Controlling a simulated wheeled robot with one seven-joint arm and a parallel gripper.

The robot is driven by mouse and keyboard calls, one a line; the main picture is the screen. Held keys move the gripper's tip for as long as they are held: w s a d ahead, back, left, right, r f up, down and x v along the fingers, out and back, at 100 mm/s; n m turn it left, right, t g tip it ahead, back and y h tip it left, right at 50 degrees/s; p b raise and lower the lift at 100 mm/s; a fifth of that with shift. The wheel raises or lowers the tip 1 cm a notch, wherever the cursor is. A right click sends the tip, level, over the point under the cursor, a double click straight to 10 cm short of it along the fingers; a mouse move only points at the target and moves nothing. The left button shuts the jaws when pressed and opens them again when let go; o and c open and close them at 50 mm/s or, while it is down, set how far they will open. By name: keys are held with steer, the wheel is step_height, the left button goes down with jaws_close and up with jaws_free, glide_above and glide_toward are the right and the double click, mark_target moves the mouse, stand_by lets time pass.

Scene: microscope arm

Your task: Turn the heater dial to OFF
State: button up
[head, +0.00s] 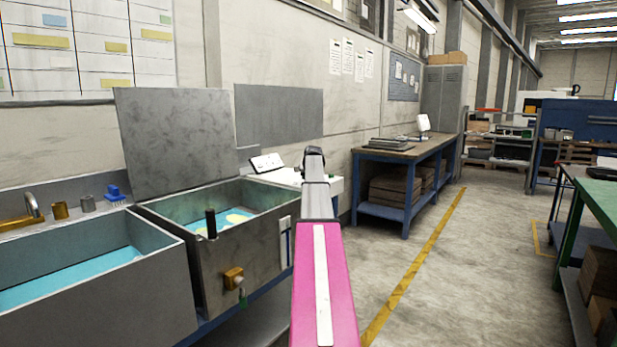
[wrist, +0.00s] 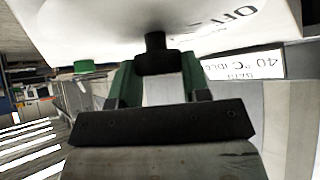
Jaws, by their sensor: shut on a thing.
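The heater dial (wrist: 154,42) is a black knob on a white control housing (wrist: 95,25), seen upside down in the wrist view. The dark green fingers of my gripper (wrist: 159,75) are shut on the dial, one on each side. Printed "OFF" lettering (wrist: 232,15) shows on the housing to the right of the dial. Which mark the dial points at cannot be told. In the head view the white housing (head: 336,184) stands behind my pink arm, and the arm's end hides the dial.
A display reading 40 °C and IDLE (wrist: 255,65) sits right of the dial, and a green button (wrist: 84,67) to its left. An open metal tank (head: 240,265) and a sink (head: 100,290) stand at left.

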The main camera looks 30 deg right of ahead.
steer(key=o, duration=0.9)
steer(key=shift+o, duration=0.2)
steer(key=v, duration=1)
steer(key=shift+s+r, duration=0.3)
